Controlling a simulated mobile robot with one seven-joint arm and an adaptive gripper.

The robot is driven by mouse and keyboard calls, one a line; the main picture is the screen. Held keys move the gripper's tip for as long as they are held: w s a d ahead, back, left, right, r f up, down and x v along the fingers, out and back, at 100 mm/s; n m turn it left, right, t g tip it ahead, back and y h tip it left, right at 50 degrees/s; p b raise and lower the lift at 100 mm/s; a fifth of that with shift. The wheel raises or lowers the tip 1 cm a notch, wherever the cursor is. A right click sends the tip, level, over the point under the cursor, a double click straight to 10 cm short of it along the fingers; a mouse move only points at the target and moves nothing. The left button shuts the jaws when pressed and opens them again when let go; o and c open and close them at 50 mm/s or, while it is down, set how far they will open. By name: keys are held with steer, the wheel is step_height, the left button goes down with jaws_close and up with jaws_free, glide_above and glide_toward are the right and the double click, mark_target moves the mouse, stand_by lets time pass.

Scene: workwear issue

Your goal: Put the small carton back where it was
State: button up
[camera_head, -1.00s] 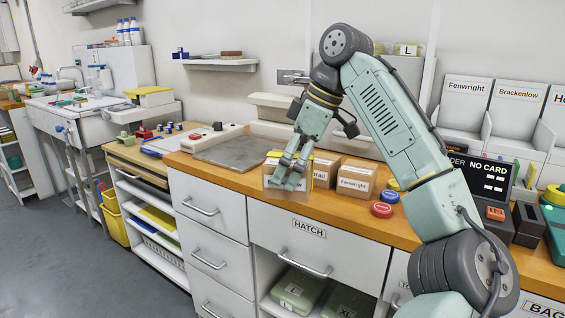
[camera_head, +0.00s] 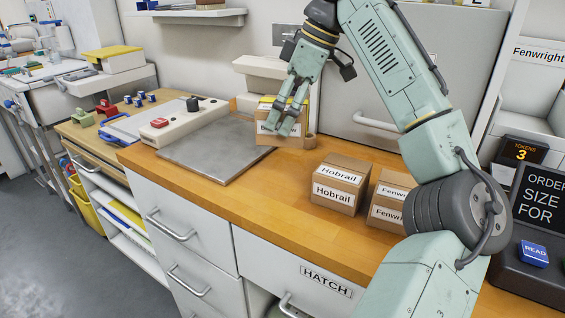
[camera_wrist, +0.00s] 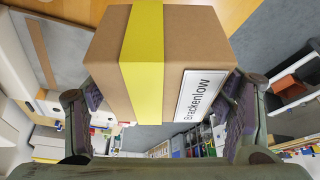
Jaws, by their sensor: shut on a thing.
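The small carton (camera_head: 266,132) is brown cardboard with a yellow band and a white label. The label reads "Brackenlow" in the wrist view, where the carton (camera_wrist: 191,55) fills the upper middle. My gripper (camera_head: 285,120) is shut on it, with one finger on each side in the wrist view (camera_wrist: 160,115). The carton is over the back of the wooden counter, beside the right edge of the grey metal plate (camera_head: 215,150). I cannot tell whether its underside touches the counter.
A "Hobrail" carton (camera_head: 340,188) and a "Fenwright" carton (camera_head: 388,215) stand on the wooden counter (camera_head: 262,210) to the right. A dark order terminal (camera_head: 535,235) is at far right. The counter front between plate and Hobrail is clear.

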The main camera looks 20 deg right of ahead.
mark_target(307, 110)
step_height(307, 110, down, 10)
steer(key=shift+r, duration=0.1)
stand_by(0.4)
steer(key=o, duration=1.5)
steer(key=shift+c, duration=0.2)
steer(key=v, duration=1.2)
steer(key=shift+p, duration=0.4)
